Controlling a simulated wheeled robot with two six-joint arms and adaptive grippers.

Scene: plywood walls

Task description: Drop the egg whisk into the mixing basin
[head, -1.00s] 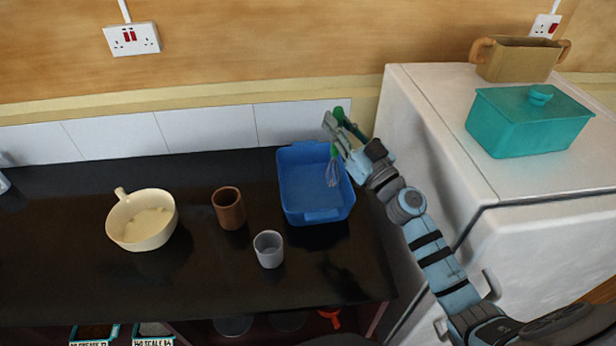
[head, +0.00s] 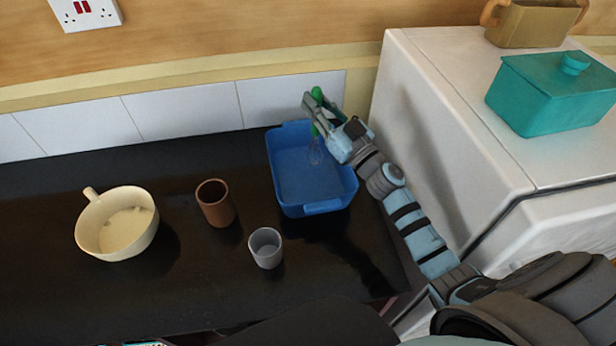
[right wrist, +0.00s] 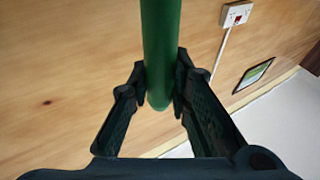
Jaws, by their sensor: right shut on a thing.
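The egg whisk (head: 316,152) has a green handle and thin wire loops. My right gripper (head: 314,107) is shut on its green handle. The whisk hangs roughly upright, wires down, over the back right part of the blue basin (head: 323,207). The wires appear above the basin floor; whether they touch it I cannot tell. The right wrist view shows the green handle (right wrist: 161,45) between both fingers of the right gripper (right wrist: 161,88). The blue basin is rectangular, looks empty and stands on the black worktop. My left gripper is not in view.
A cream bowl (head: 90,235) with a handle, a brown cup (head: 217,207) and a grey cup (head: 266,252) stand left of the basin on the black worktop (head: 190,290). A white cabinet (head: 440,110) rises at right, bearing a teal lidded box (head: 545,105) and a tan pot (head: 530,25).

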